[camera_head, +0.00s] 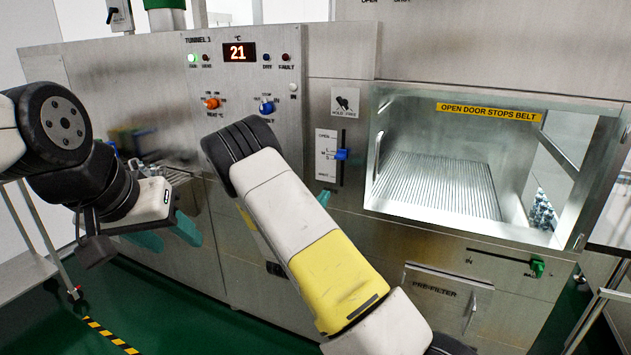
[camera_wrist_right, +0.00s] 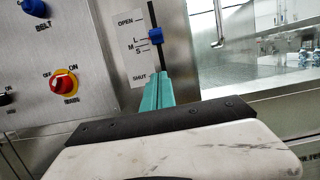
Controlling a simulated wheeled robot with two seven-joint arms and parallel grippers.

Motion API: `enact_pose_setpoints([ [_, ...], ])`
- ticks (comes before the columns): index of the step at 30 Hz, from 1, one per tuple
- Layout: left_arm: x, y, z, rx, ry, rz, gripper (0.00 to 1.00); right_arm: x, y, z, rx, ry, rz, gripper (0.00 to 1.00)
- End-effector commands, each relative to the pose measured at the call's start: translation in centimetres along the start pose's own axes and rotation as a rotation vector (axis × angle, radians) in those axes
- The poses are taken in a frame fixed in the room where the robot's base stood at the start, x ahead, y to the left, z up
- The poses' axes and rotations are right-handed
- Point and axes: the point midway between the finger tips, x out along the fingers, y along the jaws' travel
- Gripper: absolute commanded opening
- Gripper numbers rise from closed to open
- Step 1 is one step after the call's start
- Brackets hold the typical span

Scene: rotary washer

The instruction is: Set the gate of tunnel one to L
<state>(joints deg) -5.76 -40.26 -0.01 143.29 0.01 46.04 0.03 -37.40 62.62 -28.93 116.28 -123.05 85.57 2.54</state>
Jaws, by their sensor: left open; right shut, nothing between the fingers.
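The tunnel one gate is a vertical slot with a blue slider knob (camera_head: 341,154) beside a white scale plate (camera_head: 326,157), right of the panel marked TUNNEL 1. In the right wrist view the plate reads OPEN, L, M, S, SHUT, and the blue knob (camera_wrist_right: 155,36) sits about level with L. In the head view only a teal tip (camera_head: 323,197) shows past my forearm. My left gripper (camera_head: 167,236) is open and empty at left.
The control panel carries an orange-red switch (camera_head: 211,103), a blue BELT knob (camera_head: 266,107) and a red display (camera_head: 239,52). A red-and-yellow switch (camera_wrist_right: 64,84) lies left of my right gripper. An open window bay (camera_head: 440,185) is at right, with a green-handled slider (camera_head: 537,267) below.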

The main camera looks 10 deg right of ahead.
Motion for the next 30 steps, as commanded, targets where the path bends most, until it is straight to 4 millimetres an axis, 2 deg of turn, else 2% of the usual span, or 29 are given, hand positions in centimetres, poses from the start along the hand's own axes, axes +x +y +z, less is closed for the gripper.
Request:
enact_pose_setpoints([
  [14, 0.0, 0.0, -0.1, 0.0, 0.001, 0.0, 0.49, 9.6, -0.3, 0.1, 0.003, -0.002, -0.007, 0.0],
  [18, 0.0, 0.0, -0.1, 0.001, 0.001, 0.0, 0.49, 9.9, -0.2, 2.4, 0.005, 0.0, -0.005, 0.0],
  [21, 0.0, 0.0, -0.1, 0.001, 0.002, 0.0, 0.49, 10.1, -0.2, 3.3, 0.003, 0.0, -0.005, 0.0],
  [30, 0.0, 0.0, -0.1, 0.001, 0.002, 0.0, 0.49, 10.3, -0.2, 4.0, 0.002, 0.002, -0.005, 0.0],
])
